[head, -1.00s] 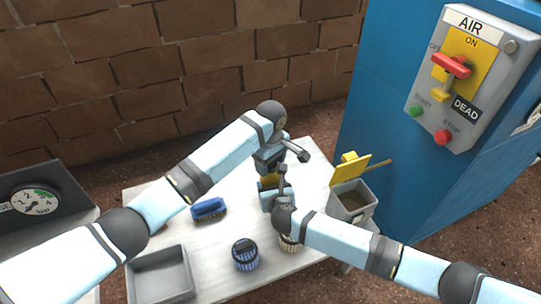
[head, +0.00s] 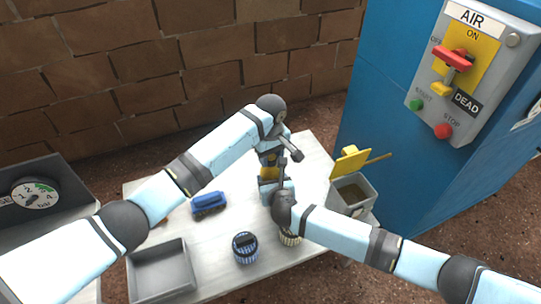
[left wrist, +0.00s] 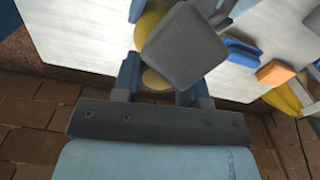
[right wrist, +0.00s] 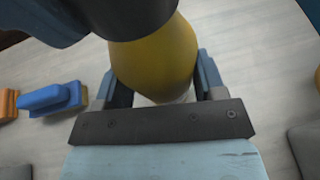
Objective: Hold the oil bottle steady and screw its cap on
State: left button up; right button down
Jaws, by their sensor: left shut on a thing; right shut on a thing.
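The yellow oil bottle (head: 269,172) stands on the pale table between my two arms. In the right wrist view it is a large yellow body (right wrist: 155,60) between the fingers of my right gripper (right wrist: 157,88), which is shut on it. My left gripper (head: 270,156) is above the bottle. In the left wrist view its fingers hold a small yellow piece, seemingly the cap (left wrist: 154,80), with more yellow of the bottle beyond. A grey block, likely part of my right wrist, covers much of this. Whether the cap touches the bottle's neck is hidden.
A blue brush (head: 209,204) lies left of the bottle. A blue striped jar (head: 245,250) and a cream striped one (head: 290,238) stand in front. A grey tray (head: 190,272) is at front left; a grey box with a yellow lid (head: 352,196) is at right.

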pick_arm(q)
jog(key=m, duration=0.6)
jog(key=shift+m, duration=0.4)
jog(key=o, duration=1)
jog(key=shift+r, duration=2.25)
notch_tip(320, 180, up, 4)
jog(key=n, duration=0.5)
jog(key=shift+f, duration=0.25)
